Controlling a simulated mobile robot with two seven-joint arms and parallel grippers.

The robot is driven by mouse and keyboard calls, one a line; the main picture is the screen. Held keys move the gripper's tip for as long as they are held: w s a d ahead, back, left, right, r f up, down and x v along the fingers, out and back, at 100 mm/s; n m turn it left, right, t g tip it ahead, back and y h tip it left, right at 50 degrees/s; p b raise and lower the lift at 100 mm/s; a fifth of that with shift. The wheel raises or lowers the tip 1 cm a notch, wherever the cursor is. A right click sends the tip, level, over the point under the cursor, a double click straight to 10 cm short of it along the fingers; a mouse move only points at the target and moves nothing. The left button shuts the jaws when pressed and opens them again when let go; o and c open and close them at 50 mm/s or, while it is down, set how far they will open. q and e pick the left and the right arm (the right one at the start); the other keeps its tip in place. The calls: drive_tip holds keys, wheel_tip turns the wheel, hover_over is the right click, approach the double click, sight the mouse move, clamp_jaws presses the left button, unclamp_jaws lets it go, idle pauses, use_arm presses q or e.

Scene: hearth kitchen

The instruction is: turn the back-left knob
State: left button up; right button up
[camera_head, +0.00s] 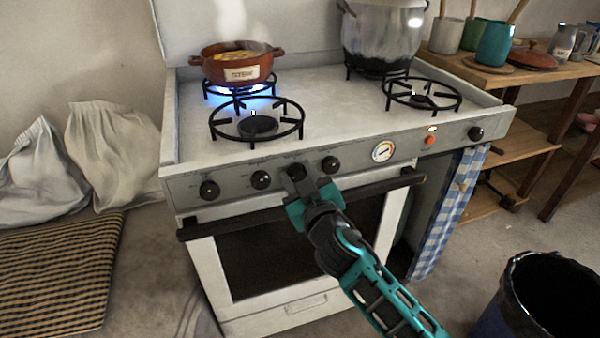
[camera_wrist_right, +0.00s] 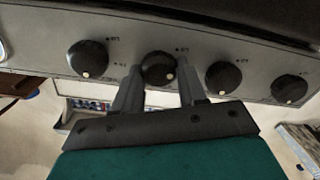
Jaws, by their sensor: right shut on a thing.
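The stove's front panel (camera_head: 365,158) has a row of black knobs. My right gripper (camera_head: 305,188) reaches up to the third knob from the left (camera_head: 295,171) and is shut on it. In the right wrist view the two fingers sit on either side of this held knob (camera_wrist_right: 157,67). Its pale dot is at the lower right, while the neighbouring knobs (camera_wrist_right: 88,58) have theirs near the bottom. The back-left burner (camera_head: 240,92) has a blue flame under a brown pot (camera_head: 240,73) labelled "STEW". My left gripper is not in view.
The oven door handle (camera_head: 235,226) runs just below the knobs, close to my right gripper. A large metal pot (camera_head: 380,40) stands on the back-right burner; both front burners are bare.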

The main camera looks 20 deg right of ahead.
drive_tip(key=n+p, duration=0.1)
drive_tip(key=n, duration=0.3)
drive_tip(key=shift+n, duration=0.3)
drive_tip(key=shift+a+n+p, duration=0.15)
drive_tip(key=shift+n+p, duration=0.25)
drive_tip(key=shift+n, duration=1.6)
drive_tip(key=shift+f, duration=0.1)
drive_tip(key=o, duration=1.1)
drive_tip(key=shift+c, duration=0.2)
drive_tip(key=shift+s, duration=0.1)
drive_tip(key=shift+s, duration=0.35)
drive_tip(key=s, duration=1.2)
drive_tip(key=shift+d, duration=0.25)
